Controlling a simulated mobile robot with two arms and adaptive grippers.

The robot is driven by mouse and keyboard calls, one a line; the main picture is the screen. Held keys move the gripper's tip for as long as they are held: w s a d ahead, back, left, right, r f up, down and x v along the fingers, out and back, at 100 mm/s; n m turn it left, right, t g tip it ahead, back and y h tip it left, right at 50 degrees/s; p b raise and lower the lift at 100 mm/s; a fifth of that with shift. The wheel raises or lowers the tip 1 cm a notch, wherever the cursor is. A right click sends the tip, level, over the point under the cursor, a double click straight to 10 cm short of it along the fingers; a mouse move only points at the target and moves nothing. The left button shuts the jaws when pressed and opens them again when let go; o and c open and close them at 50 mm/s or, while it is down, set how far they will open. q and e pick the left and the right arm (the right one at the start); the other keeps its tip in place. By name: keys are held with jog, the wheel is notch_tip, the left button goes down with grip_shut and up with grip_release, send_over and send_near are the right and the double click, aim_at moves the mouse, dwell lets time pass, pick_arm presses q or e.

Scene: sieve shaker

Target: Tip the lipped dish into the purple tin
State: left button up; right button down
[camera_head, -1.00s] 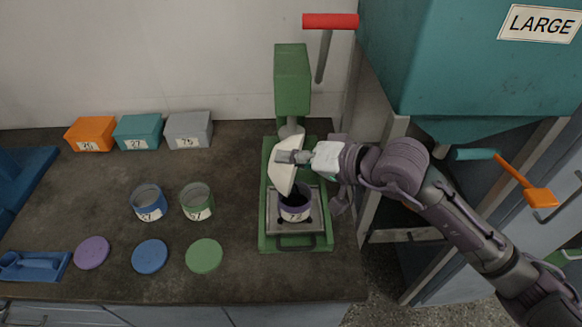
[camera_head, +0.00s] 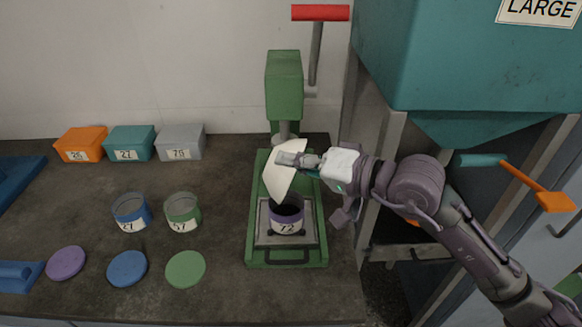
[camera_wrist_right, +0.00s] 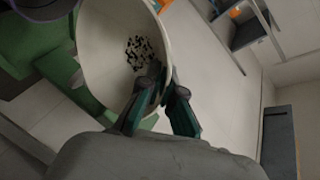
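The lipped dish (camera_head: 281,177) is cream white and steeply tilted in the head view, its lower end just over the purple tin. It also shows in the right wrist view (camera_wrist_right: 105,50), with a small patch of dark grains inside. My right gripper (camera_head: 287,158) is shut on the dish's rim; its fingers also show in the right wrist view (camera_wrist_right: 160,105). The purple tin (camera_head: 286,219), labelled 72, stands upright on the plate of the green press-like stand (camera_head: 256,244). Its inside looks dark. My left gripper is not in view.
A blue tin (camera_head: 132,213) and a green tin (camera_head: 183,212) stand to the left. Purple (camera_head: 66,263), blue (camera_head: 127,268) and green (camera_head: 185,269) lids lie before them. Orange, teal and grey boxes (camera_head: 181,143) line the back. The teal hopper (camera_head: 465,60) rises at right.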

aim_at(270, 164)
dwell(0.3)
jog(key=shift+r, duration=0.15)
jog(key=a+p, duration=0.1)
jog(key=p, duration=0.1)
jog(key=r+h+p, duration=0.1)
jog(key=a+g+h+p, duration=0.1)
jog(key=p, duration=0.1)
jog(key=shift+w+a+r+n+p, duration=0.15)
jog(key=shift+w+a+n+p, duration=0.15)
jog(key=shift+a, duration=0.05)
jog(key=shift+w+a+h+p, duration=0.15)
jog(key=shift+a+h+p, duration=0.3)
jog(key=shift+h+p, duration=0.15)
jog(key=shift+a+f, duration=0.1)
jog(key=shift+f, duration=0.2)
